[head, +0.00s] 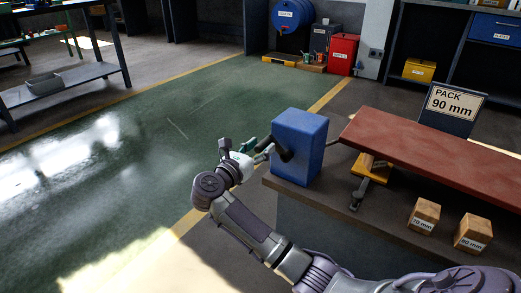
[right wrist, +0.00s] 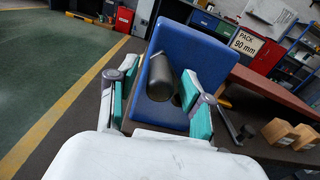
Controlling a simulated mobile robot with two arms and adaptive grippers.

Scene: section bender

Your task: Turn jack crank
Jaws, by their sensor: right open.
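A black crank handle (right wrist: 160,78) sticks out from the face of a blue block (head: 298,146) on the bench corner. In the head view the crank (head: 285,154) is partly hidden by my right gripper (head: 250,149). In the right wrist view the handle's round end points toward the camera, between the two open teal-padded fingers of my right gripper (right wrist: 158,100). There is a gap on each side, with no clear contact. A yellow jack (head: 370,168) stands under a red beam (head: 430,140). My left gripper is not in view.
The dark bench (head: 330,192) carries a "PACK 90 mm" sign (head: 453,103) and two wooden blocks, one (head: 424,217) marked 70 mm and the other (head: 473,233) 80 mm. Green floor (head: 150,140) left of the bench is clear. A blue drum (head: 292,16) stands far back.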

